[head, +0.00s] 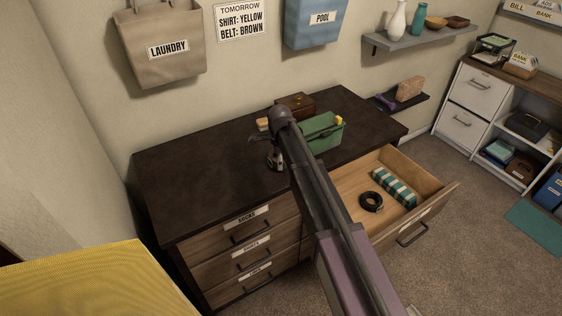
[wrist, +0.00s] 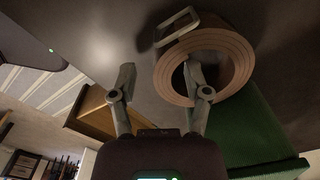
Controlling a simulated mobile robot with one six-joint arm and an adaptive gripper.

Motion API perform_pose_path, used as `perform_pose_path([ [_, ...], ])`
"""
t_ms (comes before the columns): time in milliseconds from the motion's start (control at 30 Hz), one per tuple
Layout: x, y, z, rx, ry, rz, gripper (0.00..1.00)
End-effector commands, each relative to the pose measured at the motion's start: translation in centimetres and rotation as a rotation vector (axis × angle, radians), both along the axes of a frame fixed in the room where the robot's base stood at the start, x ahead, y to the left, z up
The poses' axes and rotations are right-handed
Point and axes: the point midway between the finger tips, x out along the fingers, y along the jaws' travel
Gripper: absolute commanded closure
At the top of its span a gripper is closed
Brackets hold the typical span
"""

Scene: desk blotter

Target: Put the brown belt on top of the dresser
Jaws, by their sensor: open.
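The dresser (head: 200,170) has a dark, mostly bare top. A coiled brown belt (wrist: 235,60) with a metal buckle appears by the dresser top there. My right finger overlaps the coil's centre and my left finger is clear of it. I cannot tell whether the finger touches the belt. In the head view my arm and gripper mostly hide the belt.
An open drawer (head: 432,208) at the right holds a dark coiled belt (head: 371,202) and a green striped item (head: 394,186). The dresser top's left side is clear. A wall sign (head: 240,22) reads "BELT: BROWN".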

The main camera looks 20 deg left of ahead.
Motion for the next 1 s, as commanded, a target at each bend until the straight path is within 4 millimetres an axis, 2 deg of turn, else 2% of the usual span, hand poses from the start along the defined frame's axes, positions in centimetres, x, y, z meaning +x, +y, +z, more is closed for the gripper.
perform_pose_path([
  [1000, -0.1, 0.0, 8.7, 0.0, 0.0, 0.0, 0.38],
])
